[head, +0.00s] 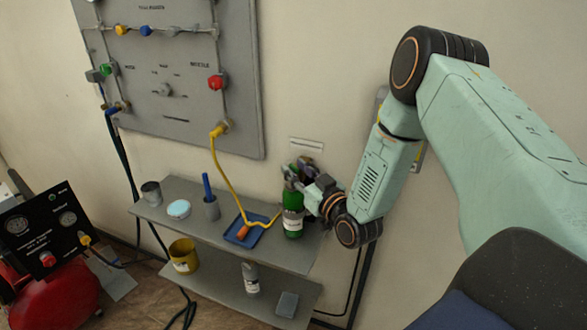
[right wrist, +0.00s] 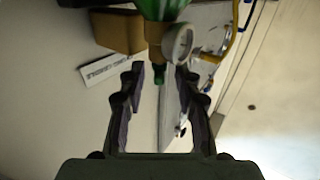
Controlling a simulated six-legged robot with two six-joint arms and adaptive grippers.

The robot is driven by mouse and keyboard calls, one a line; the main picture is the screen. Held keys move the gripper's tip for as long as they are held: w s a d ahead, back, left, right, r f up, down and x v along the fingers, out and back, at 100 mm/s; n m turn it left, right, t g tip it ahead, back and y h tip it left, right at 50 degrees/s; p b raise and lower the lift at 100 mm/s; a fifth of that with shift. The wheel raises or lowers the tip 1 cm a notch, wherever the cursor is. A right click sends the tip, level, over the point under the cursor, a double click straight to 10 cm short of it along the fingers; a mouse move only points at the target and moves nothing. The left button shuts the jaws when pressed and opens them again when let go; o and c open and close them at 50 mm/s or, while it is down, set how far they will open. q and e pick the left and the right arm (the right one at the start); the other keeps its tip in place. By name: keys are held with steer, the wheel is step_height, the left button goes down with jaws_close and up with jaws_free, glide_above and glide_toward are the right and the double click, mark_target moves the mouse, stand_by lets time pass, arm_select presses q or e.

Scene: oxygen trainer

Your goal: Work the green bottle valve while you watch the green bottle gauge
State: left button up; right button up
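The green bottle (head: 292,214) stands upright on the upper shelf, with a white label on its side. It also shows at the top of the right wrist view (right wrist: 160,7). Its brass neck carries the round pale gauge (right wrist: 179,46), whose reading is too small to tell. The small green valve knob (right wrist: 160,76) sits at the end of the neck. My right gripper (right wrist: 159,74) is open, with one finger on each side of the knob in the picture and visible gaps between. In the head view my right gripper (head: 300,172) is at the bottle's top and hides part of it.
A grey panel (head: 160,110) is on the wall. A red compressor (head: 70,295) stands at lower left.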

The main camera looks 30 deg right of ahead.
steer(key=shift+w+d, duration=0.15)
steer(key=shift+w, duration=0.75)
steer(key=shift+c, duration=0.3)
jaws_close()
